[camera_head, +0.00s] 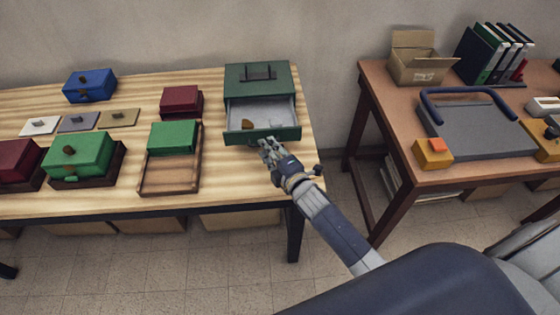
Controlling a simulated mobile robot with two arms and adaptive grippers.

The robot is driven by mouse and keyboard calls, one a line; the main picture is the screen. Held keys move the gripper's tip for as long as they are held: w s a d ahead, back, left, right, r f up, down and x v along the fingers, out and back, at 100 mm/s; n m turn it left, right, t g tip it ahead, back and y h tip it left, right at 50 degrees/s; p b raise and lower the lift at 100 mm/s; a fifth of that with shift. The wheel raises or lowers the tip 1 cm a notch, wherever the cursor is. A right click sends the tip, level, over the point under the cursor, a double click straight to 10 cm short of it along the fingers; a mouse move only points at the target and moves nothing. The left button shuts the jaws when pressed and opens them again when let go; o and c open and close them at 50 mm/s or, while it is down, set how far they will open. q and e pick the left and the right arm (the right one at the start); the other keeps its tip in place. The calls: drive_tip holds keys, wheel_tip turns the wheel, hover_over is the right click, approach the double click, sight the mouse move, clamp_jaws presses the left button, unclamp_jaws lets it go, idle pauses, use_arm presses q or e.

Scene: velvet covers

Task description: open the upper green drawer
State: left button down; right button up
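The green drawer cabinet (285,78) stands at the back right of the wooden table, with a dark handle on top. Its green drawer (285,134) is pulled out toward me, and the grey inside shows. A small brown item (248,124) lies in it at the left. Only this one drawer shows, so I cannot tell whether it is the upper one. My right gripper (267,146) is at the drawer's front, near its lower edge. I cannot tell whether it touches the front or whether its fingers are closed. My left gripper is not in view.
A small dark red box (181,101) and a wooden tray with a green lid (173,136) stand left of the cabinet. Further left are a blue box (90,86) and a green box (78,155). A second table (395,110) stands right, across a gap.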

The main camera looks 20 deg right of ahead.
drive_tip(key=v, duration=1.1)
